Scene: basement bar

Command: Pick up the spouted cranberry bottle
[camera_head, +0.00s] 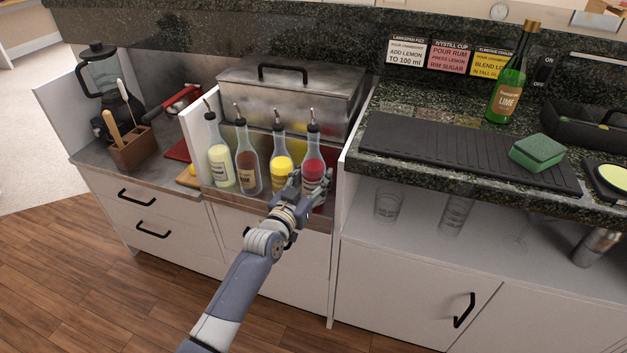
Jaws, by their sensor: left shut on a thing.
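The spouted cranberry bottle (313,168) is the red-filled one, rightmost in a row of spouted bottles on the low steel counter. It stands upright, with a black stopper and metal spout on top. My left gripper (306,184) is shut on its lower body from the front, and the fingers hide part of the bottle. Left of it stand a yellow-filled bottle (281,165), a brown-filled bottle (247,168) and a pale-filled bottle (220,160). I cannot tell whether the red bottle still touches the counter. My right gripper is not in view.
A lidded steel box (290,95) is behind the bottles. A white side panel (343,180) rises close to the right. The raised granite bar holds a black mat (450,150), a green sponge (537,151) and a green lime bottle (507,85). Glasses (388,205) stand on the shelf below.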

